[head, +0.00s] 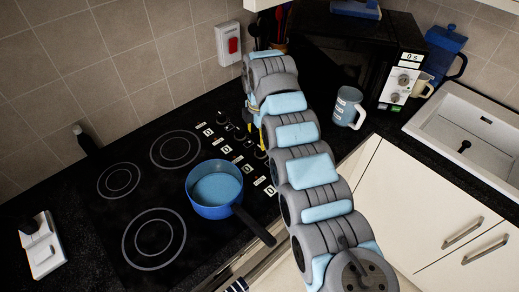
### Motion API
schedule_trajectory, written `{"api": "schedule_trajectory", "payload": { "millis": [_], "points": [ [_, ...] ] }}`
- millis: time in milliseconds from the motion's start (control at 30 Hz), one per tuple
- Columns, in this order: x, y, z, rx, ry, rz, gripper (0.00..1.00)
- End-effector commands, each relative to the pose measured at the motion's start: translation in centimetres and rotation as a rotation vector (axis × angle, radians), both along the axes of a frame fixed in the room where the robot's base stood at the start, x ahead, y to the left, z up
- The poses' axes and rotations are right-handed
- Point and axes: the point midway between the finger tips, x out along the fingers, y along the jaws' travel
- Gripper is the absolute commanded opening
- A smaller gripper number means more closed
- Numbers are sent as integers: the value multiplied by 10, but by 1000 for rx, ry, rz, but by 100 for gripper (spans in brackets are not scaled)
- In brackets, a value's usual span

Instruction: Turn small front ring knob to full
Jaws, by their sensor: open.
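The black hob (100,215) has a row of dark knobs (239,133) along its right side, with small white labels beside them. The labels are too small to read, so I cannot tell which knob is for the small front ring. My grey and light-blue arm crosses in front of the row's right end and may hide some knobs. My gripper cannot be made out; it seems hidden behind the arm. A blue pan (214,207) with a dark handle stands on the hob and covers the surface under it. Three ring markings are visible.
A pale blue mug (347,107) stands right of my arm, near the microwave (348,45). A blue jug (440,55) and a white sink (470,130) are further right. The pan's handle reaches close to my arm.

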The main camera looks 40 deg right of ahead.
Motion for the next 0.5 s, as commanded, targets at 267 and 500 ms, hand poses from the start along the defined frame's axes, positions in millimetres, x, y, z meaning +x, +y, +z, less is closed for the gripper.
{"api": "schedule_trajectory", "payload": {
  "millis": [267, 500],
  "points": [
    [-1, 0, -46, 2, 3, -1, 66],
    [-1, -1, -68, -1, 0, -3, 66]
  ]
}}
